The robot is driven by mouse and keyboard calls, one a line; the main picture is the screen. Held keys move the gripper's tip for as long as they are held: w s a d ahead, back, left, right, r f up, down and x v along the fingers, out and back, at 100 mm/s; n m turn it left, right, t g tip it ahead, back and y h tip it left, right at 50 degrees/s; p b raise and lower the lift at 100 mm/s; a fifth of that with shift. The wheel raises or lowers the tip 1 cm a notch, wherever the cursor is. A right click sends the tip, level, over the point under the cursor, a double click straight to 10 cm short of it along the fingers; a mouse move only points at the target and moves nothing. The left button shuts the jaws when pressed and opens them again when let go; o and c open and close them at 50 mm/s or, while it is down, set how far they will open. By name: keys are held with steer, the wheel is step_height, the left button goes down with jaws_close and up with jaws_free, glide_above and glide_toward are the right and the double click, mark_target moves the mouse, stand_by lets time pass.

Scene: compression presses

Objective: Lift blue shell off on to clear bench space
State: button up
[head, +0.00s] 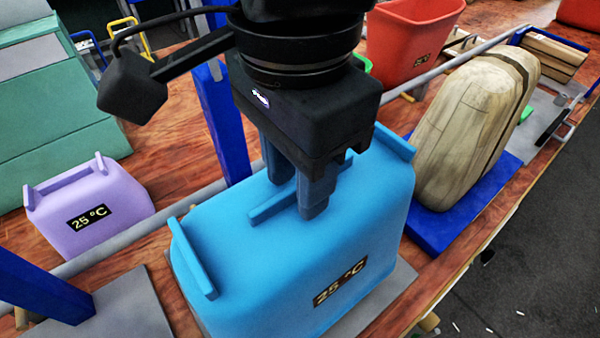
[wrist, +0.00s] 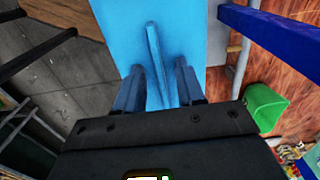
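The blue shell (head: 290,270), labelled "25 °C", sits upright on a grey plate (head: 385,300) at the front of the wooden bench. It has a raised rib (head: 270,206) across the middle of its top and a ridge along each side edge. My gripper (head: 298,190) is over the top with its two fingers on either side of the middle rib. In the wrist view the rib (wrist: 155,60) stands between the fingertips (wrist: 159,68), with small gaps showing beside it, so the fingers look open. The shell's far lower side is hidden.
A wooden form (head: 465,125) stands on a blue base (head: 450,225) close at right. A purple shell (head: 90,205) is at left, a red shell (head: 410,45) behind. Blue posts (head: 222,120) and a grey rail (head: 130,236) run nearby. Bare bench (head: 170,135) shows behind the rail.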

jaws_close()
stand_by(1.3)
